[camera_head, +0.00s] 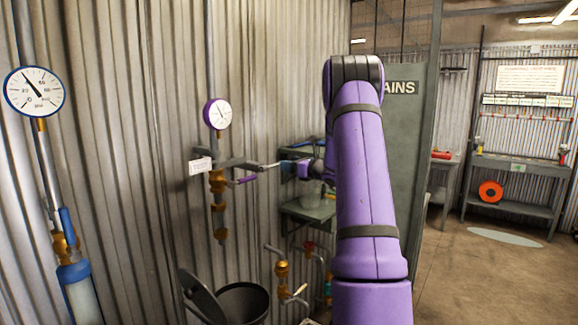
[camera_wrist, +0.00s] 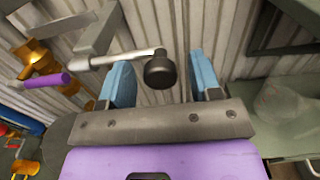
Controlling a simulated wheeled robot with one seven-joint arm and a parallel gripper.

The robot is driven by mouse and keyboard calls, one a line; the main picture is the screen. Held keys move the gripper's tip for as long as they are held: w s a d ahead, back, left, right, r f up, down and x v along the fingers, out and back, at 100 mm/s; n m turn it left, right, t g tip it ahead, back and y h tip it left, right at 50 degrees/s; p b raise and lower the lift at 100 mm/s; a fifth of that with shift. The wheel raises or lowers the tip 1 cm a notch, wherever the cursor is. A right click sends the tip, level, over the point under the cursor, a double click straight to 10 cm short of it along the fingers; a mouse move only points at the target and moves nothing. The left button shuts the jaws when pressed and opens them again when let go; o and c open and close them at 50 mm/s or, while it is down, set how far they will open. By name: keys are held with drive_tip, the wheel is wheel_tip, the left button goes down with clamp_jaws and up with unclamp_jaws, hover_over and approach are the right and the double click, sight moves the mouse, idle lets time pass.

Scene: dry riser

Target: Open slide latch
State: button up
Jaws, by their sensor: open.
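What looks like the slide latch is a grey bracket (camera_wrist: 98,32) with a thin metal rod (camera_wrist: 125,58) ending in a round black knob (camera_wrist: 160,72). In the head view the bracket (camera_head: 236,163) sits on the corrugated wall, its rod pointing right. My gripper (camera_wrist: 161,80) is open. Its two blue fingers stand either side of the knob in the wrist view, the left finger close to the rod; I cannot tell if it touches. In the head view my gripper (camera_head: 303,169) is at the rod's right end, partly hidden by my arm.
A purple-handled valve lever (camera_head: 246,180) lies just below the rod on brass pipework (camera_head: 218,190). A grey shelf (camera_head: 318,212) with a clear container (camera_wrist: 283,108) is close on the right. A dark open bin (camera_head: 243,301) stands below.

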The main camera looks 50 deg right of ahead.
drive_tip(key=s, duration=1)
drive_tip(key=shift+d, duration=0.35)
drive_tip(key=shift+w, duration=0.1)
drive_tip(key=w+a+r+n+g+y, duration=0.1)
drive_tip(key=a+r+n+g+y, duration=0.2)
drive_tip(key=a, duration=0.7)
drive_tip(key=w+a+r+n+g+y, duration=0.25)
drive_tip(key=a+n, duration=0.35)
drive_tip(key=a, duration=0.3)
drive_tip(key=s+a+r+n+g+y, duration=0.1)
drive_tip(key=s+a+n+g, duration=0.2)
drive_tip(key=a, duration=0.6)
drive_tip(key=s+a+r+n+g, duration=0.1)
drive_tip(key=s+a+n+g, duration=0.15)
drive_tip(key=a+n, duration=0.4)
drive_tip(key=s+a+n+h, duration=0.2)
drive_tip(key=s+a+n, duration=0.2)
drive_tip(key=s, duration=0.3)
drive_tip(key=s+a+f+n+g+h, duration=0.1)
drive_tip(key=s+a+n+h, duration=0.2)
drive_tip(key=s+n, duration=0.4)
drive_tip(key=s+a+f+n+h, duration=0.1)
drive_tip(key=s+a+n+h, duration=0.1)
drive_tip(key=s+a+n, duration=0.3)
drive_tip(key=shift+s+a+n+g+h, duration=0.4)
drive_tip(key=shift+s+a, duration=0.2)
drive_tip(key=shift+s, duration=1.2)
